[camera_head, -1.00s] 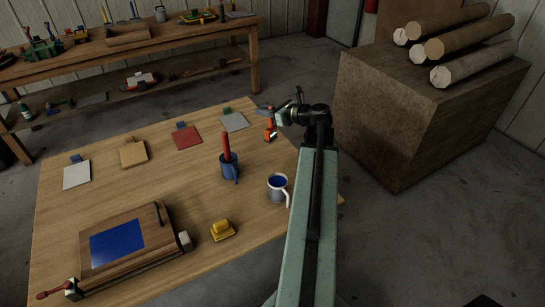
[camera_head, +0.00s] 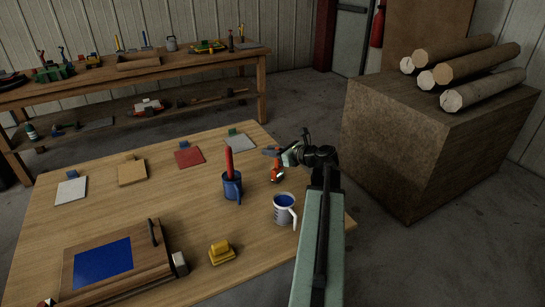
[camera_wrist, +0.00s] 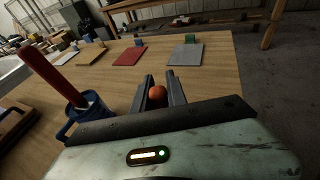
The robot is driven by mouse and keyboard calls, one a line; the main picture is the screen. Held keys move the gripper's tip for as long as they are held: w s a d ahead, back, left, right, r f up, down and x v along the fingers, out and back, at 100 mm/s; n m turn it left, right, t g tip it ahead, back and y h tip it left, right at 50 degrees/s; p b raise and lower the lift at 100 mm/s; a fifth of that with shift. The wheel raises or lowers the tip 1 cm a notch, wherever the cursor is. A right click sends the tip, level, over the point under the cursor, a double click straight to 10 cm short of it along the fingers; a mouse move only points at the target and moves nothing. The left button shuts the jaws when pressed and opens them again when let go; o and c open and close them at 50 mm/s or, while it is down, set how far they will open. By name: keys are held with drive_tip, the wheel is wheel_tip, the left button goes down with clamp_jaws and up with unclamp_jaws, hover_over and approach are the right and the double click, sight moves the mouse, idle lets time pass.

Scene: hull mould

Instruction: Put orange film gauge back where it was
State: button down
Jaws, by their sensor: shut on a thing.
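The orange film gauge (camera_head: 277,173) is in my gripper (camera_head: 273,153), near the table's right edge, behind the white mug. In the wrist view, the gauge's rounded orange end (camera_wrist: 157,92) shows between the two dark fingers of my gripper (camera_wrist: 160,78). The rest of the gauge is hidden there by the gripper body. I cannot tell whether the gauge touches the table.
A blue cup (camera_head: 232,187) with a red stick stands left of the gauge. A white mug (camera_head: 284,210) with blue contents is nearer. Grey (camera_head: 240,143) and red (camera_head: 189,158) panels lie further back. A yellow block (camera_head: 221,252) sits at the front.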

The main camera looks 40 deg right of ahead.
drive_tip(key=shift+f, duration=0.1)
drive_tip(key=c, duration=1.3)
unclamp_jaws()
drive_tip(key=shift+c, duration=0.2)
drive_tip(key=a+p+v, duration=0.1)
drive_tip(key=p+v, duration=0.2)
drive_tip(key=v, duration=0.9)
drive_tip(key=shift+d+r+p, duration=0.25)
drive_tip(key=shift+d+p, duration=0.05)
drive_tip(key=shift+d, duration=0.2)
